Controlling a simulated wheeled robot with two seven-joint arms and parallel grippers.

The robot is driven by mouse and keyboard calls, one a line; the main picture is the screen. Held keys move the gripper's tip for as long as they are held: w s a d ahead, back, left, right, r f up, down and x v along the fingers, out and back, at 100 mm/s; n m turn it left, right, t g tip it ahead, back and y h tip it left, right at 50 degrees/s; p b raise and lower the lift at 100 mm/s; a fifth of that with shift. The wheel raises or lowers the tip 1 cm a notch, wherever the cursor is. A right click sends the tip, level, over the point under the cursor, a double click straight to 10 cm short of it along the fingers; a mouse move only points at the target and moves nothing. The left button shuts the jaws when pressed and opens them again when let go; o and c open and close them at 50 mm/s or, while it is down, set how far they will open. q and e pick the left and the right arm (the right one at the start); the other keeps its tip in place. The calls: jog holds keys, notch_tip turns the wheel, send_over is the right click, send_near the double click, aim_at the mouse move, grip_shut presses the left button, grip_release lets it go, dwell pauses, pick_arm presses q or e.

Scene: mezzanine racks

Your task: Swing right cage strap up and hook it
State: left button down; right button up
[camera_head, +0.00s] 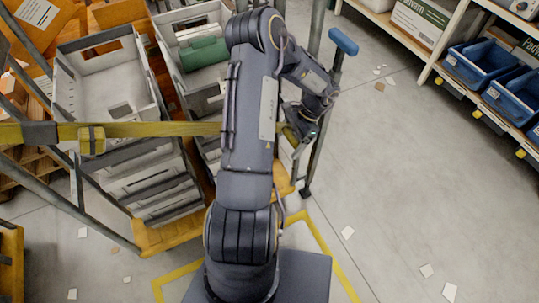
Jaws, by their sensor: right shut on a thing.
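A yellow strap (160,129) runs nearly level across the front of the cage from the left edge of the picture and passes behind my right arm. A dark buckle with a yellow block (91,140) sits on it at the left. My right gripper (291,138) is shut on the strap's end, beside the cage's right post (325,110). My arm hides part of the strap, and the fingertips are small and partly covered. Whether the strap touches the post or a hook cannot be told. My left gripper is not in view.
Stacked grey crates (155,193) fill the cage on an orange base (168,234). A blue-topped post end (343,41) rises at right. Shelving with blue bins (480,66) stands at far right. The grey floor (420,180) between is mostly clear, with scattered paper scraps.

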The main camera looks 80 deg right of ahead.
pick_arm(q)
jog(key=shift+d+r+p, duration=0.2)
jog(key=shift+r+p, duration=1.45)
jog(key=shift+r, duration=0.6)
pick_arm(e)
jog(key=s+d+r+g, duration=0.1)
jog(key=s+r, duration=0.3)
jog(key=r, duration=0.5)
jog(key=shift+d+h, duration=0.4)
jog(key=shift+d, duration=0.4)
jog(key=shift+r, duration=0.2)
jog(key=o, duration=1.1)
jog(key=shift+c, duration=0.2)
jog(key=shift+o, duration=0.9)
jog(key=shift+s+a+r, duration=0.1)
jog(key=shift+a+r, duration=0.05)
jog(key=shift+a, duration=0.05)
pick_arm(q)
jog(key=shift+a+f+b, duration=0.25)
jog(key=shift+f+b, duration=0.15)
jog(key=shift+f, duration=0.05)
pick_arm(e)
jog(key=v, duration=0.7)
jog(key=shift+d+r, duration=0.2)
jog(key=shift+r, duration=0.05)
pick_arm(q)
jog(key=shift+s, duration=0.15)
